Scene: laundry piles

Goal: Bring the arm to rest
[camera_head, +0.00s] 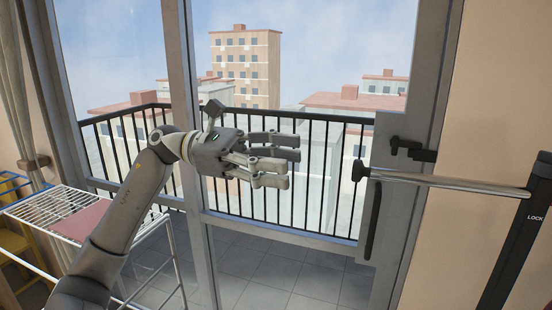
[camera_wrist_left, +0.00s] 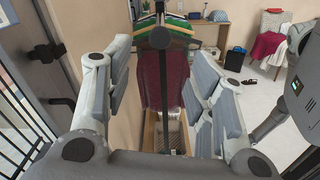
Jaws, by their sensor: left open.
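My left arm (camera_head: 128,205) reaches in from the lower left of the head view, bent upward. My left gripper (camera_head: 275,160) is raised in front of the glass balcony door, fingers pointing right. Its fingers are apart with nothing between them. In the left wrist view the left gripper (camera_wrist_left: 160,95) also shows open, with a dark red garment (camera_wrist_left: 163,82) on a hanger rack beyond the fingers, not touched as far as I can tell. My right gripper is in neither view.
A white drying rack (camera_head: 60,205) with a reddish cloth (camera_head: 84,221) stands at the lower left. A metal rail (camera_head: 450,182) with a black post (camera_head: 518,240) is at the right. In the wrist view, a chair with clothes (camera_wrist_left: 270,45) stands at the far right.

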